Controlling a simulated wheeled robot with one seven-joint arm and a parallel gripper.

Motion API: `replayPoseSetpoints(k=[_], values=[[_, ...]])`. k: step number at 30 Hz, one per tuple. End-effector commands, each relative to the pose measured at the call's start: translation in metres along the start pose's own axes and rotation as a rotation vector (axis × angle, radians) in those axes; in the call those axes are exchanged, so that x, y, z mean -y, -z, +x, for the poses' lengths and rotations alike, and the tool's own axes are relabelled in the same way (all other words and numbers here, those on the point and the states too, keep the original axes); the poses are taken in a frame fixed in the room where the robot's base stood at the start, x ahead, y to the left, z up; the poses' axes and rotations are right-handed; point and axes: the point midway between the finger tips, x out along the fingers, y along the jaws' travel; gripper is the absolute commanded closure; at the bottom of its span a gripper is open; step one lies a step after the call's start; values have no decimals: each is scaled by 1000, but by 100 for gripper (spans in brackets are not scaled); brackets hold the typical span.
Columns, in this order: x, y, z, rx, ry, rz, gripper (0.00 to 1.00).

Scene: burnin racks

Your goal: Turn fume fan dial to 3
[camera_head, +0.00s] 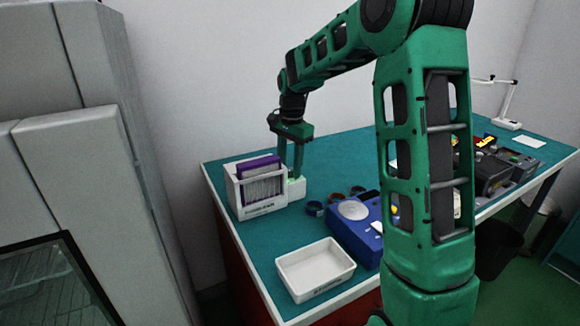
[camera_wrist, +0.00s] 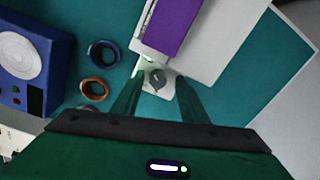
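A small grey round dial (camera_wrist: 156,81) with a pointer mark shows in the wrist view, on a white box with a lit green spot beside it. Its number marks are too small to read. In the head view the white box (camera_head: 297,190) stands against the right end of a white rack, and the dial cannot be made out. My gripper (camera_head: 291,172) points down over this box. In the wrist view my gripper's two green fingers (camera_wrist: 161,82) are apart, one on each side of the dial. I cannot tell whether they touch it.
The white rack (camera_head: 262,209) holds purple boards (camera_head: 258,165). Dark and copper rings (camera_wrist: 93,90), a blue device (camera_head: 346,229) with a round plate, and an empty white tray (camera_head: 315,268) are nearby on the teal tabletop (camera_head: 225,165). More devices (camera_head: 495,170) stand farther right.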

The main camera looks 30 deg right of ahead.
Motion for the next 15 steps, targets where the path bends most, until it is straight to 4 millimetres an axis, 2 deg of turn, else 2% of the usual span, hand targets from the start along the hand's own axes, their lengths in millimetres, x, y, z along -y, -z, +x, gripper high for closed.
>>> replayPoseSetpoints(k=[5,8,15], values=[[-1,0,-1,1,-3,1,60],[-1,0,-8,0,-2,2,60],[0,1,-49,-1,0,1,60]])
